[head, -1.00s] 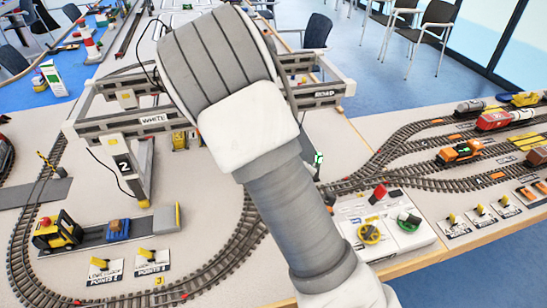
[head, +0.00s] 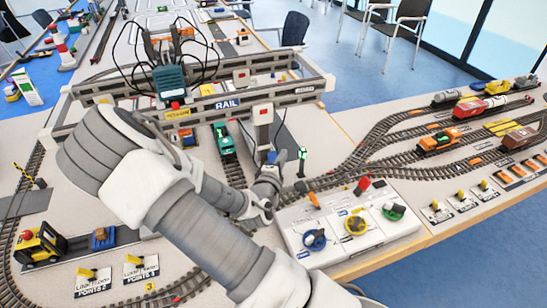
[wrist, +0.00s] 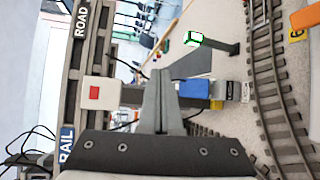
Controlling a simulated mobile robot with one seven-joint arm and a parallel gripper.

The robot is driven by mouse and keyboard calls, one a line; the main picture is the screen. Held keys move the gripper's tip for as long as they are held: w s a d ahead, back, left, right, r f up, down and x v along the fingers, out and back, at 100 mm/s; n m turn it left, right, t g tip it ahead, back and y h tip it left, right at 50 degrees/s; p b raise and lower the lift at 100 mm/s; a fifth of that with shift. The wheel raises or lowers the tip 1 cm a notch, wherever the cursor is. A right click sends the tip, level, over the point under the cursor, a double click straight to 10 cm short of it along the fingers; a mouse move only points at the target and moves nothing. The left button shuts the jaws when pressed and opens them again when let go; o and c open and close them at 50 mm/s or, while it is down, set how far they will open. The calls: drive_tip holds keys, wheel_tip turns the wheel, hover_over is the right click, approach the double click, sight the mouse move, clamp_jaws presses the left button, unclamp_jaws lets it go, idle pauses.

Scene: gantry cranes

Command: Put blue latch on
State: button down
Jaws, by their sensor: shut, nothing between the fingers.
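A blue rotary knob (head: 315,239) sits on the left part of the white control panel (head: 298,219), with an orange lever (head: 314,199) behind it. No label reads clearly enough to tell whether this is the blue latch. My gripper (head: 278,164) is beyond the panel, beside the crane leg (head: 263,130), and apart from the knob. In the wrist view my gripper (wrist: 157,74) has its fingers shut together with nothing between them. A small blue block (wrist: 195,89) shows there on the crane leg behind the fingers. The panel is not visible in the wrist view.
The crane beam marked RAIL (head: 227,104) spans the table behind my arm. A green-screened post (head: 302,160) stands right of my gripper. Yellow (head: 355,224) and green (head: 394,210) knobs and a red lever (head: 362,186) share the panel. Tracks with wagons lie at right.

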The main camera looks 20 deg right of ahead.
sight(270, 158)
drive_tip(key=shift+w+f+b, duration=2.55)
drive_tip(key=shift+w+f, duration=0.45)
drive_tip(key=shift+w, duration=0.1)
drive_tip(key=shift+f, duration=0.1)
drive_tip(key=shift+w+f, duration=0.2)
drive_tip(key=shift+w, duration=0.15)
drive_tip(key=shift+w+f+b, duration=1)
drive_tip(key=shift+b, duration=0.1)
idle(1.2)
drive_tip(key=shift+w+a+f+b, duration=0.15)
drive_tip(key=shift+w+f+b, duration=0.2)
drive_tip(key=shift+w+f, duration=0.1)
idle(0.7)
drive_tip(key=shift+r, duration=0.1)
